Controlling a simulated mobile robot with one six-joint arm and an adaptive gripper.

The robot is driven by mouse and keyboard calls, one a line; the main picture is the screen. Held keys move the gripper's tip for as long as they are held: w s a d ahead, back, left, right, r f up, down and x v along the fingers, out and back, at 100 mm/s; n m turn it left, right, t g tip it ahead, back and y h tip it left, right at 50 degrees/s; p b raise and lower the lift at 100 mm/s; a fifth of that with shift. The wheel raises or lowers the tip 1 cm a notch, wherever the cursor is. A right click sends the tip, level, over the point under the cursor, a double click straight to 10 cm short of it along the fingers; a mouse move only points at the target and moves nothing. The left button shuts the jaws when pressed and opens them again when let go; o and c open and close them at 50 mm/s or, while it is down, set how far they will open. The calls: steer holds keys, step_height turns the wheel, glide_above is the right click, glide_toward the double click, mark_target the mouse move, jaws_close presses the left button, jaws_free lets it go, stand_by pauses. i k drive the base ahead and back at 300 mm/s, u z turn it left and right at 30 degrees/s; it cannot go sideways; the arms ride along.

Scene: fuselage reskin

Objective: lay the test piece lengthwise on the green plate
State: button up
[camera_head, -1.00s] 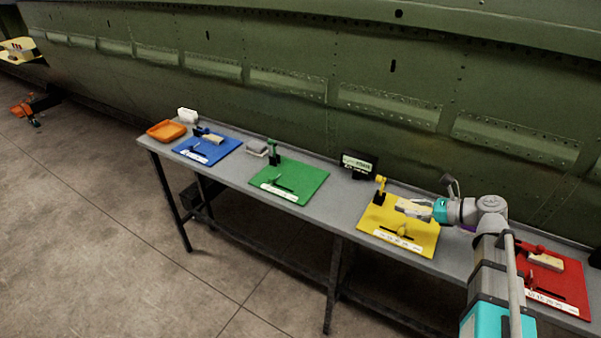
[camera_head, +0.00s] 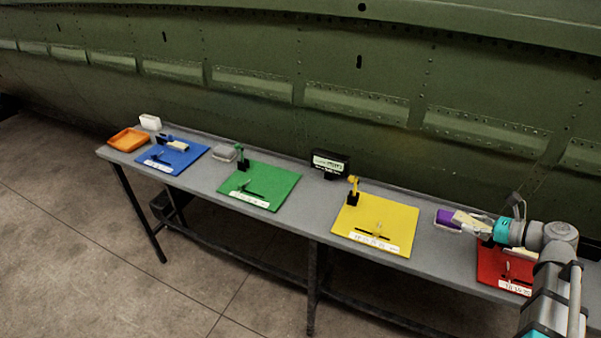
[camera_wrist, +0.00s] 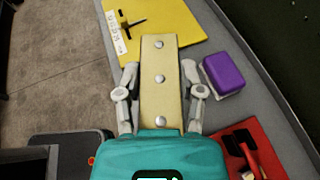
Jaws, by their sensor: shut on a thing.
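The test piece, a pale yellow strip (camera_wrist: 160,75) with several rivet heads, is held lengthwise between the two fingers of my gripper (camera_wrist: 160,68) in the wrist view. In the head view the strip (camera_head: 467,221) points left from my gripper (camera_head: 483,228), above the table between the yellow and red plates. The green plate (camera_head: 275,187) lies on the table to the left, beyond the yellow plate. It bears a green clamp post at its far left, a dark slot mark and a white label on its front edge. No strip shows on it.
The yellow plate (camera_head: 395,222) shows no strip. The red plate (camera_head: 492,268) is partly behind my arm. A purple box (camera_wrist: 223,73) stands beside my gripper.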

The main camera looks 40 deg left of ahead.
mark_target(265, 175)
steer(key=z, duration=1.25)
steer(key=k, duration=1.7)
steer(key=u, duration=0.85)
